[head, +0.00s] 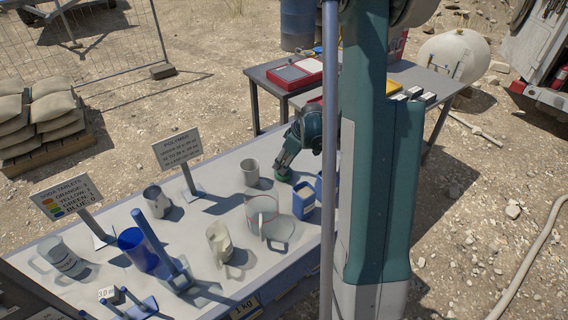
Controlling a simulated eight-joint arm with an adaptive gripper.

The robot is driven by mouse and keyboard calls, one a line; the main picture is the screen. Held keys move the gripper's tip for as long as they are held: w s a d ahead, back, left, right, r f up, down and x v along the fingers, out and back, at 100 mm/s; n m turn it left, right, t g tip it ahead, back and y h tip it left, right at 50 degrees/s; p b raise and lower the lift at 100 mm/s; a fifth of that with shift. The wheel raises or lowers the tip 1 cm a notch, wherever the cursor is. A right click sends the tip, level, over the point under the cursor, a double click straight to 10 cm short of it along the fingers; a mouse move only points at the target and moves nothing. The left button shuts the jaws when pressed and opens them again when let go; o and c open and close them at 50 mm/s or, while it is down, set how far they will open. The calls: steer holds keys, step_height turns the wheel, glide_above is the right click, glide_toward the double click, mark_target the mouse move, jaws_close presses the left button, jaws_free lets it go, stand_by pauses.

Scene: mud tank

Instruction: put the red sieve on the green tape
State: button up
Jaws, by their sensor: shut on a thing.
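My gripper (288,168) is at the far right part of the long grey table, pointing down and to the left. It is shut on a small green thing (284,177) at its tips, which looks like the green tape. The green thing is at or just above the table top; I cannot tell if it touches. I see no red sieve in this view; part of the table is hidden behind my arm and column.
Close to the gripper stand a grey cup (251,172), a blue container (303,201) and a clear jug (262,216). A sign (178,149) stands to the left. Farther left are a blue cup (137,249) and more jugs. A back table holds a red tray (295,73).

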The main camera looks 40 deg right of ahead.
steer(key=o, duration=0.9)
steer(key=p+v, duration=0.1)
steer(key=v, duration=1.1)
steer(key=shift+p, duration=0.35)
steer(key=shift+s+r, duration=0.1)
steer(key=s+a+r+m+t+h, duration=0.1)
steer(key=s+a+r, duration=0.2)
steer(key=a+r, duration=0.5)
steer(key=s+a+r+m, duration=0.1)
steer(key=s+a+r, duration=0.3)
steer(key=a, duration=0.8)
steer(key=s+a+r+m+t, duration=0.1)
steer(key=s+a+r, duration=0.1)
steer(key=s+a, duration=0.5)
steer(key=s+a+r+m+t, duration=0.1)
steer(key=s+a+r, duration=0.1)
steer(key=s+a, duration=0.5)
steer(key=shift+a+r+h, duration=0.4)
steer(key=shift+a, duration=0.1)
